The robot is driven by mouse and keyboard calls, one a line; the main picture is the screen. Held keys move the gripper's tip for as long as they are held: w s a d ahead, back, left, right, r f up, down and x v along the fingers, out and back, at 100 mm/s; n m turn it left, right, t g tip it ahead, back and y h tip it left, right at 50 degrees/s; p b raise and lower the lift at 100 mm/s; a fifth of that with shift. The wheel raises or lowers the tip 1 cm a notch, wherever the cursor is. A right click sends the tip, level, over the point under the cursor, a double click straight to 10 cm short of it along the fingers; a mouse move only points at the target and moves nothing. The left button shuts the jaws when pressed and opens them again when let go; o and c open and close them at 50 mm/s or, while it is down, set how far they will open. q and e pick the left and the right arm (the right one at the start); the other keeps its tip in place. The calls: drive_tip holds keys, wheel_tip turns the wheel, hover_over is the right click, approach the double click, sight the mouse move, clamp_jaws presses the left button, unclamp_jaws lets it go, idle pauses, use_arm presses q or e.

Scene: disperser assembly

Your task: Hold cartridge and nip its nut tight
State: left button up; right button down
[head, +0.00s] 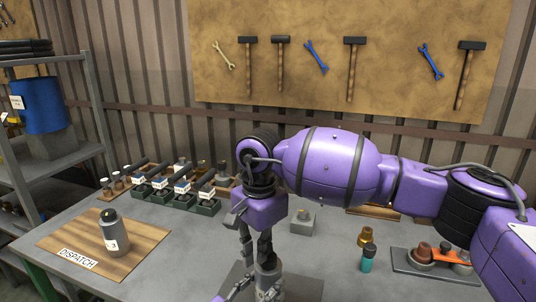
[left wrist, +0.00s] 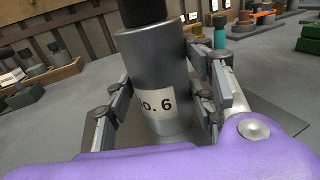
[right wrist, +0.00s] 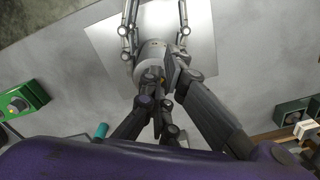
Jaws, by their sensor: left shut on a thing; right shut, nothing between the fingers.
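The grey cartridge (left wrist: 155,70), labelled "No. 6", stands upright between the fingers of my left gripper (left wrist: 160,112), which is shut on its sides. Its black top (left wrist: 145,12) is cut off by the edge of the left wrist view. In the head view the cartridge (head: 268,271) is low in the picture, partly hidden by fingers. My right gripper (head: 254,246) points down just above it, shut with nothing between its fingers. In the right wrist view its fingers (right wrist: 151,82) overlap the cartridge's top (right wrist: 152,50). I cannot tell whether they touch the nut, which is hidden.
A metal plate (right wrist: 205,58) lies beneath the cartridge. Another grey cartridge (head: 115,236) stands on the wooden DISPATCH board (head: 60,236) at left. Green bins (head: 205,206) line the back. A teal bottle (head: 368,260) and a dark tray (head: 410,270) are at right.

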sight(257, 269)
use_arm(q)
drive_tip(key=shift+s+d, duration=0.15)
drive_tip(key=shift+d, duration=0.05)
use_arm(e)
drive_tip(key=shift+s+f, duration=0.1)
drive_tip(key=shift+f, duration=0.5)
drive_tip(key=shift+s+a, duration=0.2)
drive_tip(key=shift+a, duration=0.15)
use_arm(q)
drive_tip(key=shift+a+f, duration=0.1)
drive_tip(key=shift+a, duration=0.05)
use_arm(e)
wheel_tip(257, 269, up, 7)
drive_tip(key=shift+w+f, duration=0.15)
drive_tip(key=shift+f, duration=0.05)
use_arm(q)
drive_tip(key=shift+w, duration=0.2)
drive_tip(key=o, duration=1.7)
